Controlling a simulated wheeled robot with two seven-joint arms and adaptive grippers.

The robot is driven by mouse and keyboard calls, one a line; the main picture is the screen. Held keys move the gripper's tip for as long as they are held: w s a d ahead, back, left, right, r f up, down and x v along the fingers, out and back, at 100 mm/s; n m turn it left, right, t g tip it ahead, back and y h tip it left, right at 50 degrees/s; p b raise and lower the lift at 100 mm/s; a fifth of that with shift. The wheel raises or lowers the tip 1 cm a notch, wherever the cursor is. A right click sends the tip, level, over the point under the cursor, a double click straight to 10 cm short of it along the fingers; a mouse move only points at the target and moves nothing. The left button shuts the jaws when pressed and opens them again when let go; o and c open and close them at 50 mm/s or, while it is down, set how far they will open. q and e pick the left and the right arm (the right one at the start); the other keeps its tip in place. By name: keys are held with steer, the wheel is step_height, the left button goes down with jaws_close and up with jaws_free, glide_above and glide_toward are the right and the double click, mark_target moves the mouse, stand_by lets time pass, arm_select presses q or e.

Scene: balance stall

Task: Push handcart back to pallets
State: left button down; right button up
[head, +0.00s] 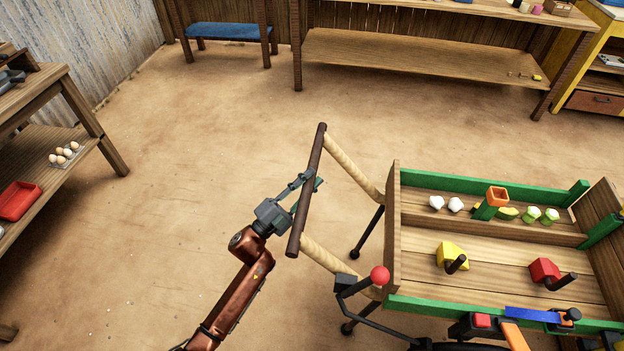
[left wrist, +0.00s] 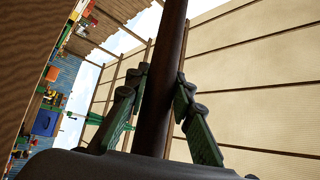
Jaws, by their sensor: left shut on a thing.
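The handcart (head: 393,228) stands on the dirt floor at the right of the head view, a wooden box with green rails. Its dark handle bar (head: 321,145) sits on two pale shafts at the cart's left end. My left gripper (head: 307,187) is shut on the handle bar near its middle. In the left wrist view the bar (left wrist: 162,90) runs between the two fingers (left wrist: 160,115). The cart's right end is cut off by the picture edge. I see no pallets that I can make out. My right gripper is not in view.
The cart carries white, green, yellow and red pieces. A red-knobbed lever (head: 380,275) is by its near left corner. A wooden shelf with eggs (head: 64,153) and a red tray (head: 18,201) stands left. A blue-topped bench (head: 228,31) and a long table are behind. Open floor lies left of the cart.

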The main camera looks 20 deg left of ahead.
arm_select(q)
steer(key=shift+d, duration=0.35)
steer(key=c, duration=1.7)
jaws_free()
steer(key=shift+o, duration=0.2)
steer(key=shift+a, duration=0.15)
steer(key=shift+s+a+f, duration=0.15)
steer(key=shift+f, duration=0.05)
steer(key=v, duration=1.1)
steer(key=shift+s, duration=0.25)
steer(key=shift+a+f, duration=0.1)
